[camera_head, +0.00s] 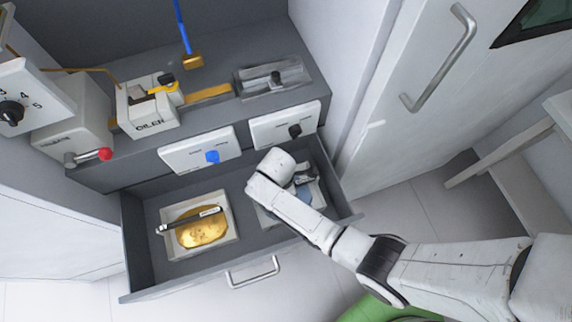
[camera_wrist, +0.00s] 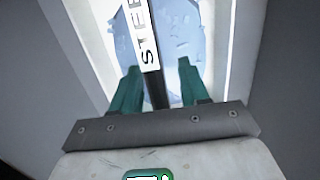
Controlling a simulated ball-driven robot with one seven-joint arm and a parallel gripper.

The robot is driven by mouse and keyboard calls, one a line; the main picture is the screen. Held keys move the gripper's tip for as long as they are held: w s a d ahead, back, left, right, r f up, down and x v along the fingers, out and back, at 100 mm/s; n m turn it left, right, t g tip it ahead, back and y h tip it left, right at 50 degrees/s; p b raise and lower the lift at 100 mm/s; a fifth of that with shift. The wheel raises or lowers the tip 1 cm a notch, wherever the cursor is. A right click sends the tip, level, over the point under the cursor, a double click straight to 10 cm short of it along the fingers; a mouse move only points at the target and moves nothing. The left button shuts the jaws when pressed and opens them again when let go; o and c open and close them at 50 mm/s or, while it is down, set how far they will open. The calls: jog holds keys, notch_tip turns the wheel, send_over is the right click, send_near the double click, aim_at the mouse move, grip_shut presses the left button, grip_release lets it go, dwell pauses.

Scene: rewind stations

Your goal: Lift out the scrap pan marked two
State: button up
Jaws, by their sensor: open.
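Two white scrap pans lie in an open grey drawer. The left pan (camera_head: 172,247) holds gold-coloured scrap (camera_head: 202,232) under a dark bar handle with a white label too small to read. The right pan (camera_wrist: 238,62) holds pale blue-grey scrap (camera_wrist: 187,40); my arm covers much of it in the head view. Its dark handle (camera_wrist: 157,90) carries a white label reading "STEE", cut off by the frame. No mark "two" is readable on either pan. My gripper (camera_wrist: 159,82) is open over the right pan, its green fingers on either side of the handle.
The drawer (camera_head: 205,277) has a front pull (camera_head: 252,272). Above it are a panel with a blue knob (camera_head: 212,157), one with a black knob (camera_head: 295,130), an oiler (camera_head: 150,110) and a red-knobbed lever (camera_head: 104,154). A white door (camera_head: 395,90) stands right of the drawer.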

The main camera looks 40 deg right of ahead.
jog(key=shift+c, duration=0.3)
grip_shut()
dwell(1.1)
